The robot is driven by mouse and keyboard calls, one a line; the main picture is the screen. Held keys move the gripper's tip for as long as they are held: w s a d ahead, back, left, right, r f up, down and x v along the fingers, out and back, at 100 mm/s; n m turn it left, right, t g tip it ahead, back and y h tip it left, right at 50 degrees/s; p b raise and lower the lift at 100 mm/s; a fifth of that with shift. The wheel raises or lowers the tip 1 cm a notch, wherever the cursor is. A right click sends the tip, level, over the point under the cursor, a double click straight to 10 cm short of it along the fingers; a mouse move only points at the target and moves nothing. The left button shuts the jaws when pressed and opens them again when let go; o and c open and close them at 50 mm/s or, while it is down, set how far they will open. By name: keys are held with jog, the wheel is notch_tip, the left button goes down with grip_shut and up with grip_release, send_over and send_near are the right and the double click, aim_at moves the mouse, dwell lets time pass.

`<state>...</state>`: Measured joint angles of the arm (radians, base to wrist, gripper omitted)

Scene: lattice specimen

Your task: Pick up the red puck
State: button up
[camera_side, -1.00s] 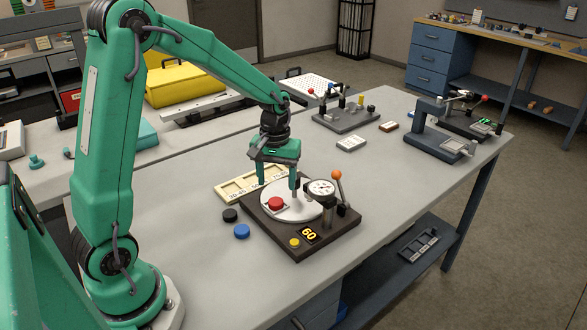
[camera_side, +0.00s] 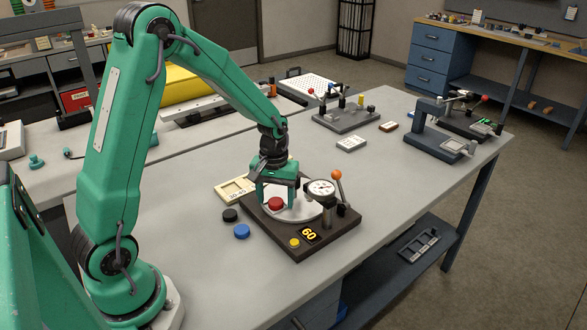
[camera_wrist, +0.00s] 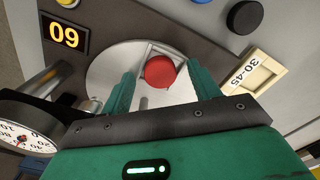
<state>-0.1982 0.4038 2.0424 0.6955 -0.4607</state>
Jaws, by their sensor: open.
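The red puck (camera_side: 275,204) sits on the round white plate (camera_side: 307,213) of a dark tester base (camera_side: 318,239). In the wrist view the red puck (camera_wrist: 159,71) lies in a small square holder on the white plate (camera_wrist: 100,75). My gripper (camera_side: 277,201) is low over the plate, pointing down, with its fingers close to the puck. In the wrist view my open gripper (camera_wrist: 158,88) has one green finger on each side of the puck, with gaps between. I cannot tell how far the fingertips are above the plate.
The dial gauge (camera_side: 321,189) and orange-knobbed lever (camera_side: 337,176) stand right of my gripper. A black puck (camera_side: 230,215) and a blue puck (camera_side: 241,231) lie on the table to the left. A cream tray (camera_side: 234,190) marked 30-45 is behind.

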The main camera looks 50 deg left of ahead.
aim_at(277, 203)
jog(key=shift+f, duration=0.3)
jog(key=shift+s, duration=0.1)
grip_shut()
jog(key=shift+d+r, duration=0.1)
jog(key=shift+r, duration=0.05)
jog(key=shift+r, duration=0.55)
jog(key=r, duration=0.3)
jog(key=shift+d+r, duration=0.2)
jog(key=shift+d, duration=0.05)
jog(key=s+d+r, duration=0.3)
jog(key=d+r, duration=0.3)
jog(key=d, duration=0.4)
jog(key=shift+s+d+r, duration=0.15)
jog(key=shift+s+r, duration=0.1)
jog(key=shift+s, duration=0.15)
